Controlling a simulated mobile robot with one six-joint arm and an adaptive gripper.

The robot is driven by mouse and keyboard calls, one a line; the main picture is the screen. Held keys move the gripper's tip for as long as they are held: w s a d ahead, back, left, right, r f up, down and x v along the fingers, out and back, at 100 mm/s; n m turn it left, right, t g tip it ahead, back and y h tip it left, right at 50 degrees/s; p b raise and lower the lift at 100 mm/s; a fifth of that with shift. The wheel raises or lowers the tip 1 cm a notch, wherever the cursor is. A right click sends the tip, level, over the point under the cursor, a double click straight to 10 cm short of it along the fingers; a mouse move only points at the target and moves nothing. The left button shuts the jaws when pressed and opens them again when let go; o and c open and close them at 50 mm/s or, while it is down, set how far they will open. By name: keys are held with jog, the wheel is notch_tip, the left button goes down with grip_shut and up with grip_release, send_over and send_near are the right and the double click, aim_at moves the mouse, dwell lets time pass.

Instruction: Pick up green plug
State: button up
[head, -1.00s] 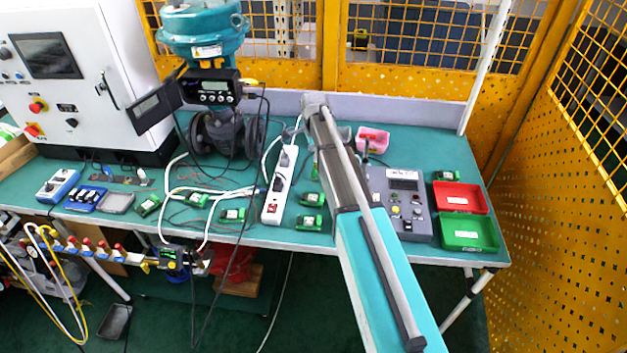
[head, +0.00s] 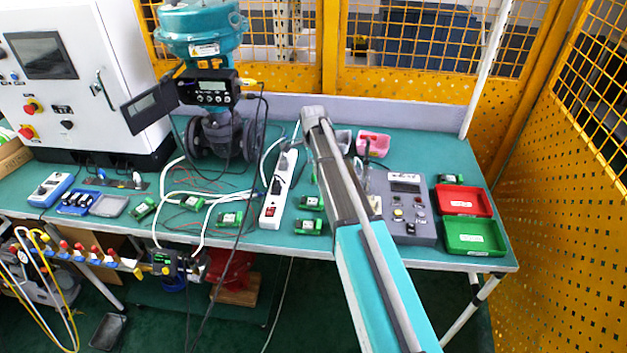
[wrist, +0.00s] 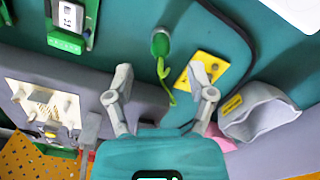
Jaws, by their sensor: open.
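The green plug (wrist: 160,46) stands out in the wrist view, with a rounded green head and a thin, curved green tail pointing toward my gripper. It lies on the teal bench top beside a small yellow plate (wrist: 203,72). My gripper (wrist: 160,88) is open and empty, its two grey fingers spread apart; the plug's tail reaches between the fingertips in the picture, but I cannot tell the height gap. In the head view my arm hides most of the gripper; a small green piece (head: 314,171) left of the arm may be the plug.
A grey control box (head: 408,205) stands right of my arm, with red (head: 464,200) and green (head: 474,237) trays beyond. A white power strip (head: 280,190) and several green modules (head: 310,202) lie left. Pink (head: 374,144) and grey (wrist: 258,112) bins are near the gripper.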

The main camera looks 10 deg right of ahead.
aim_at(313, 176)
jog(key=shift+f, duration=0.15)
jog(key=shift+a+f+b, duration=0.1)
jog(key=shift+f+b, duration=2.4)
jog(key=shift+b, duration=0.1)
jog(key=shift+c, duration=0.2)
grip_shut()
jog(key=shift+r, duration=0.25)
notch_tip(313, 176, up, 3)
jog(key=p, duration=0.3)
jog(key=shift+f, duration=0.1)
jog(key=s+r+p, duration=0.9)
jog(key=s+p, duration=0.1)
jog(key=s, duration=0.4)
jog(key=shift+a+r, duration=0.3)
jog(key=shift+r, duration=0.1)
